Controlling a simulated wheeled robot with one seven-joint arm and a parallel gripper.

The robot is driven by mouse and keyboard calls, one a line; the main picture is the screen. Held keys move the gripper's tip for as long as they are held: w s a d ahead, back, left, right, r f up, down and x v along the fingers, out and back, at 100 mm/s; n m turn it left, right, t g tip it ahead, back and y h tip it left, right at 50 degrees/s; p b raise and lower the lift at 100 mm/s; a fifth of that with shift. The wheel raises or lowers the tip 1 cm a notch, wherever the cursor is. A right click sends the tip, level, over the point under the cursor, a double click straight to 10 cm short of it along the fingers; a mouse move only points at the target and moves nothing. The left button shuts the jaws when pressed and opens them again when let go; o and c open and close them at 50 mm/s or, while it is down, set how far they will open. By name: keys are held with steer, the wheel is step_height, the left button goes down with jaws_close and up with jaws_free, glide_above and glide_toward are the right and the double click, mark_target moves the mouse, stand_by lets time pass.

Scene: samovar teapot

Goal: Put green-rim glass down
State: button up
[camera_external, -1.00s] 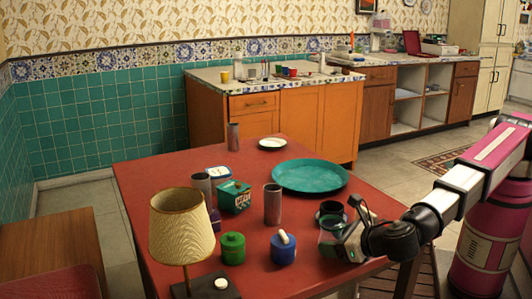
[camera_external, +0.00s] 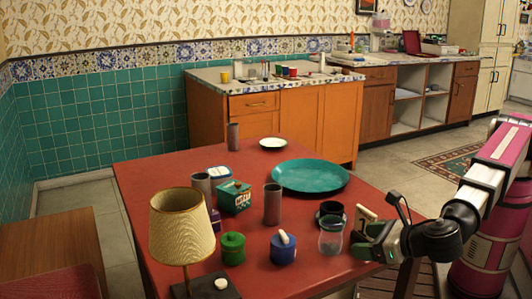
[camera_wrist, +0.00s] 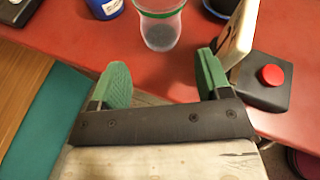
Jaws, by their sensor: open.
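The green-rim glass (camera_external: 331,238) is clear and stands upright on the red table near its right edge. Its green rim and lower body also show at the top of the wrist view (camera_wrist: 161,30). My gripper (camera_external: 368,239) is to the right of the glass, low over the table edge. In the wrist view my gripper (camera_wrist: 163,80) has its two green fingers wide apart with nothing between them. A gap of red table shows between the fingertips and the glass.
A dark cup on a saucer (camera_external: 331,219) stands just behind the glass. A blue jar (camera_external: 283,249) is to its left. A dark object with a red knob (camera_wrist: 272,76) and a cream panel is close beside the right finger. The table's front edge runs under my gripper.

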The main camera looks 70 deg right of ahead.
steer(key=shift+v, duration=1.4)
